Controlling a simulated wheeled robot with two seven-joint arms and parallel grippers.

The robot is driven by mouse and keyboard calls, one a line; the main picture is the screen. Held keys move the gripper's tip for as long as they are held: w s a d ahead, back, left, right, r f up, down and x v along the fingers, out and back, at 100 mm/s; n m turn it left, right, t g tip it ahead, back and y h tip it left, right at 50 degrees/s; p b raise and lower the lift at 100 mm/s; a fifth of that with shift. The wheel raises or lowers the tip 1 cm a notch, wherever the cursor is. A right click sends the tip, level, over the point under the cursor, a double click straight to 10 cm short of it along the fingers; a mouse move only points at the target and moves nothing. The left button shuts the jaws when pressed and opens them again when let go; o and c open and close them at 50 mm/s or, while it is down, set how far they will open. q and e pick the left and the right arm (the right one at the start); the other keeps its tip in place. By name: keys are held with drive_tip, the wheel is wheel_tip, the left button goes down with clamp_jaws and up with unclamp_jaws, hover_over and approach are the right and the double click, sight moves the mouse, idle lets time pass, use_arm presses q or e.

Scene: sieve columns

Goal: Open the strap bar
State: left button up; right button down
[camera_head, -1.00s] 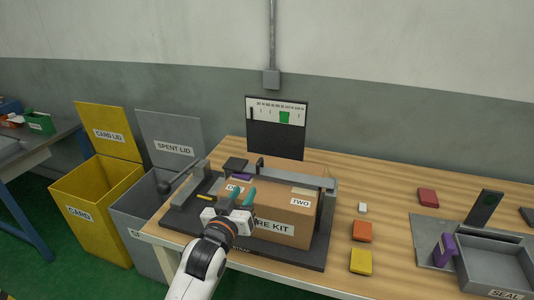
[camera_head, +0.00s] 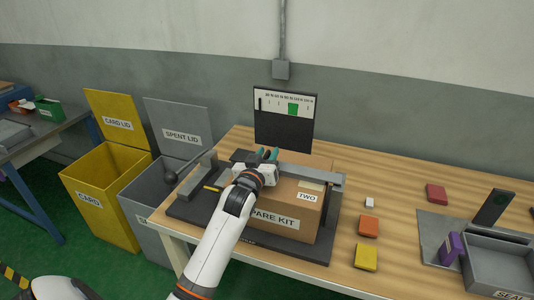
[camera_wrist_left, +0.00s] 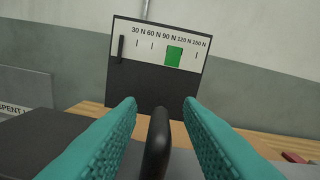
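The grey strap bar (camera_head: 312,173) lies across the top of the brown spare kit carton (camera_head: 285,196); its left part is hidden by my left gripper. My left gripper (camera_head: 267,155) is over the carton's back left part. In the left wrist view its teal fingers stand apart, with an upright black handle (camera_wrist_left: 157,140) between them. Gaps show on both sides of the handle near the fingertips. My right gripper is out of view.
A ball-ended lever (camera_head: 171,177) stands left of the carton. Yellow (camera_head: 97,200) and grey (camera_head: 150,215) bins stand beyond the table's left edge. Several coloured blocks and a grey tray (camera_head: 497,270) lie to the right. The table behind those blocks is clear.

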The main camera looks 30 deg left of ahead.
use_arm(q)
drive_tip(key=shift+w, duration=0.2)
drive_tip(key=shift+c, duration=0.5)
clamp_jaws()
